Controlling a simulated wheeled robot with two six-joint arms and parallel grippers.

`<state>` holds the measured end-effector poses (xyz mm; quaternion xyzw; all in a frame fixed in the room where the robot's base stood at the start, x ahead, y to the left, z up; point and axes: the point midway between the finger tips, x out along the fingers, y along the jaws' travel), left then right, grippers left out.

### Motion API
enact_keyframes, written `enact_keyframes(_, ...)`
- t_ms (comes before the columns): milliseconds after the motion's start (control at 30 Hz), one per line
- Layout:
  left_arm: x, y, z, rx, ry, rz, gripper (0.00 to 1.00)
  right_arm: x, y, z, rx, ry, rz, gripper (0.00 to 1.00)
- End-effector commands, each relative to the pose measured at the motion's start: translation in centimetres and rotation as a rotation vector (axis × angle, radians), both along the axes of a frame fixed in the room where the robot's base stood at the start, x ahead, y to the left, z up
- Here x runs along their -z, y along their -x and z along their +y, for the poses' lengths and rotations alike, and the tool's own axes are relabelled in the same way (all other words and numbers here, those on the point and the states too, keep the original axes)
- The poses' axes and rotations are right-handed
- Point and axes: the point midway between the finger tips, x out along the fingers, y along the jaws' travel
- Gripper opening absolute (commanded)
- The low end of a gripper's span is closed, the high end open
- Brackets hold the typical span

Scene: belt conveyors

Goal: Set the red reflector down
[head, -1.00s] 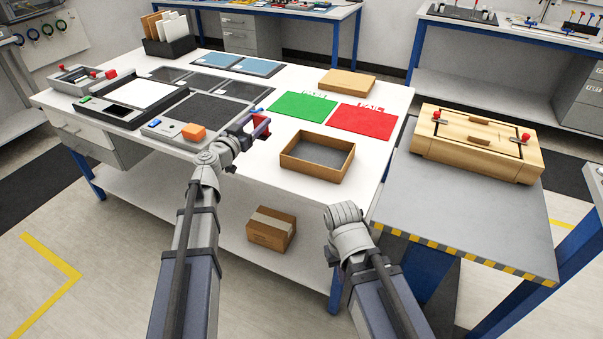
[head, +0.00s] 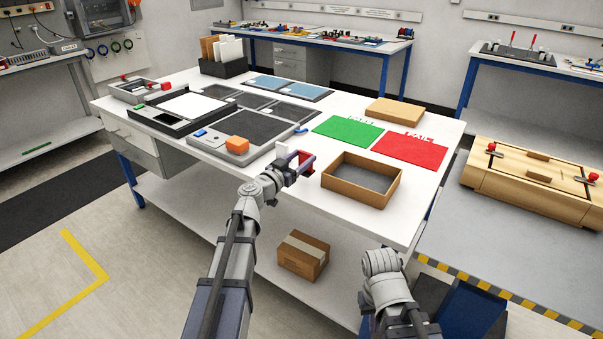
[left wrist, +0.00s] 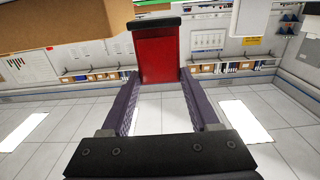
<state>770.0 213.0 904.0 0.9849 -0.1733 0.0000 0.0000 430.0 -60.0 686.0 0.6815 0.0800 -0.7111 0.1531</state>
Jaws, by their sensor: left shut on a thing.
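The red reflector (left wrist: 158,58) is a red plate with a dark edge strip in the left wrist view. My left gripper (left wrist: 159,76) is shut on it, one purple finger on each side. In the head view my left gripper (head: 300,166) holds the reflector (head: 304,158) near the white table's front edge, left of the brown open tray (head: 343,194). I cannot tell its height above the table. Of my right arm only grey links show at lower right; its gripper is not visible.
A green mat (head: 347,131) and a red mat (head: 411,150) lie behind the tray, with a closed brown box (head: 394,111) beyond. An orange block (head: 237,145) sits on the dark device left of my gripper. A wooden fixture (head: 530,180) stands on the grey table at right.

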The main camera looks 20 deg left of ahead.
Motion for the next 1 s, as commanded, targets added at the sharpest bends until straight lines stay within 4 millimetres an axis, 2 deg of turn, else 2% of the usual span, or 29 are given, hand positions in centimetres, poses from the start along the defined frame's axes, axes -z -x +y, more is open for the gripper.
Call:
enact_keyframes(300,3.7,0.0,0.0,0.000,0.000,0.000,0.06,3.7,0.0,0.0,0.000,0.000,0.000,0.00)
enact_keyframes(733,4.0,0.0,0.0,0.000,0.000,0.000,0.06,4.0,0.0,0.0,0.000,0.000,0.000,0.00)
enact_keyframes(767,4.0,0.0,0.0,0.000,0.000,0.000,0.62,4.0,0.0,0.0,0.000,0.000,0.000,0.00)
enact_keyframes(1000,3.9,0.0,0.0,0.000,0.000,0.000,0.90,3.9,0.0,0.0,0.000,0.000,0.000,0.00)
